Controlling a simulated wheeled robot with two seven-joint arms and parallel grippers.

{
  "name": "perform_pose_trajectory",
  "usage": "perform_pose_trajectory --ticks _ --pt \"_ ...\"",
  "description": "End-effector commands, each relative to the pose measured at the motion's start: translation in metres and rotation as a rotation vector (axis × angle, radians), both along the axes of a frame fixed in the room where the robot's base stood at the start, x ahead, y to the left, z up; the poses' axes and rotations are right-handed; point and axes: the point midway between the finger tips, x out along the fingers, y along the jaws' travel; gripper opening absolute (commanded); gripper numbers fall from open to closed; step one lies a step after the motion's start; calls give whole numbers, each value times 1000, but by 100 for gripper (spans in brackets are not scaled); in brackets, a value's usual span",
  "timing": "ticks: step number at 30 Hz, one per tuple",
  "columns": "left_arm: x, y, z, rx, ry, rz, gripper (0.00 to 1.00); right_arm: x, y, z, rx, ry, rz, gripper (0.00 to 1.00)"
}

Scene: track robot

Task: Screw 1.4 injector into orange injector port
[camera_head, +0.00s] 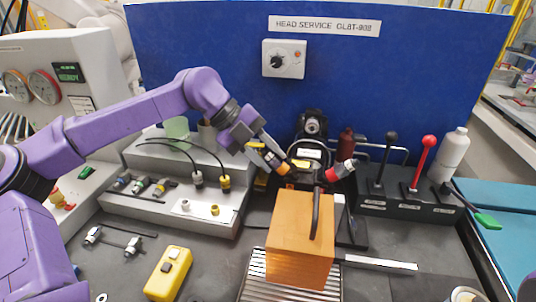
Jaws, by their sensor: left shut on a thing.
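My left gripper (256,146) reaches in from the left on the purple arm, pointing down and right. The injector's marking is too small to read. My right gripper is not in view.
An orange block (288,240) with a black handle stands on a ribbed metal plate in front. A red part (334,173) sits right of the head. A grey rack (160,190) with fittings stands left, a yellow box (168,273) front left, a lever panel (410,205) right.

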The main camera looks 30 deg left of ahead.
Motion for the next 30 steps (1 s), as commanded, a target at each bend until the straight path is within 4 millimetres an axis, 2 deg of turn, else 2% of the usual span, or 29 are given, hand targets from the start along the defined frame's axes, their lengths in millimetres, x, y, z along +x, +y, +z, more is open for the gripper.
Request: perform_pose_trajectory --ticks 13,17,25,30 --pt "0 0 -1 162 -622 -643 0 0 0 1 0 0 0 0" --pt "0 -1 -1 183 -700 -723 0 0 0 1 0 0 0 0" --pt "0 -1 -1 188 -720 -744 0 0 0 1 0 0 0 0" --pt "0 -1 -2 242 -933 -966 0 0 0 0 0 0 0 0"
